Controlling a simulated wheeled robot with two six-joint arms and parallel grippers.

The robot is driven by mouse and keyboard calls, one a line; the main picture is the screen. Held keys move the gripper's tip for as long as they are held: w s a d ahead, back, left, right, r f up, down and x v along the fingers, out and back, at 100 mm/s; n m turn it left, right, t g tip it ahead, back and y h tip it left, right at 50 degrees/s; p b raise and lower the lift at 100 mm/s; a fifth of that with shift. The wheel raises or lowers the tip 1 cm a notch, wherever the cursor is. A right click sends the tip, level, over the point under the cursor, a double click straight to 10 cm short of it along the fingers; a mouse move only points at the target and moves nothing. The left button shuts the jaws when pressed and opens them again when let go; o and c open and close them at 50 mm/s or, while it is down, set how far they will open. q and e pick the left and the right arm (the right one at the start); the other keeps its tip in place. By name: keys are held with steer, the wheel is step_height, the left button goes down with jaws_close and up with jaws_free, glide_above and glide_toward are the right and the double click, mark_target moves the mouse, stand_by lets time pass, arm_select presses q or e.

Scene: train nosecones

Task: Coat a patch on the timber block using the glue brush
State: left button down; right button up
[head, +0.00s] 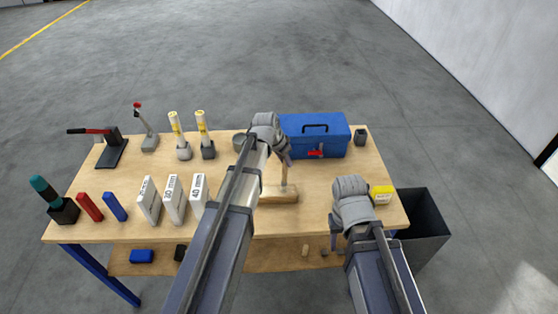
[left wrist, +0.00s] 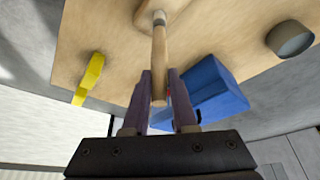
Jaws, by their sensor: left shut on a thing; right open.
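The timber block (head: 278,195) lies near the front middle of the table, partly behind my left arm. My left gripper (head: 285,155) is shut on the wooden handle of the glue brush (head: 284,176). The brush points down, and its lower end meets the top of the block in the head view. In the left wrist view, my left gripper (left wrist: 160,85) has the brush handle (left wrist: 159,55) between its fingers, and the brush head lies over the block (left wrist: 178,12). Whether glue is on the block cannot be told. My right gripper (head: 337,238) is open by the table's front right.
A blue toolbox (head: 318,140) stands behind the block, with a round grey container (head: 239,140) to its left. Labelled white blocks (head: 173,197) and several tools fill the left side.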

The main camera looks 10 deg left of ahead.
arm_select(q)
steer(key=shift+d, duration=0.15)
steer(key=d, duration=0.1)
steer(key=w+d, duration=0.1)
steer(key=d, duration=0.1)
steer(key=shift+d, duration=0.15)
stand_by(0.3)
steer(key=shift+r, duration=0.1)
step_height(320, 180, up, 6)
steer(key=p, duration=0.6)
step_height(320, 180, up, 3)
steer(key=p, duration=0.3)
stand_by(0.4)
stand_by(0.6)
